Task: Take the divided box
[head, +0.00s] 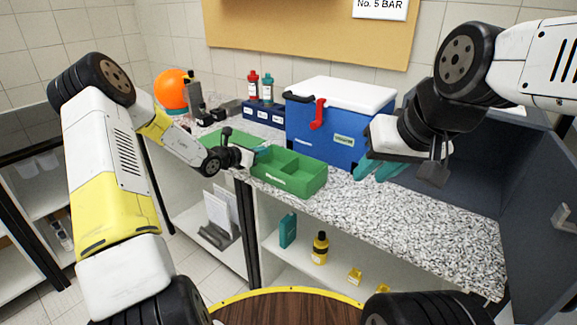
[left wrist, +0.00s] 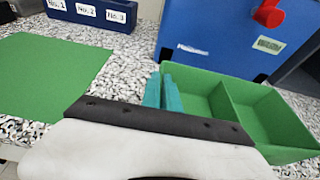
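The green divided box (head: 287,172) stands on the speckled counter near its front edge, its compartments empty as far as I see. It also shows at the right of the left wrist view (left wrist: 255,110). My left gripper (head: 262,152) is at the box's left end. In the left wrist view its teal fingers (left wrist: 164,93) are close together, one on each side of the box's left wall, and look shut on it. My right gripper (head: 377,168) hangs right of the box, in front of the blue cooler. Its teal fingers look apart and empty.
A blue cooler with a white lid (head: 325,135) stands behind the box. A blue numbered rack (head: 263,113) and a green mat (head: 225,138) lie to the left. An orange ball (head: 171,88) is at the far left. The front right counter (head: 420,220) is clear.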

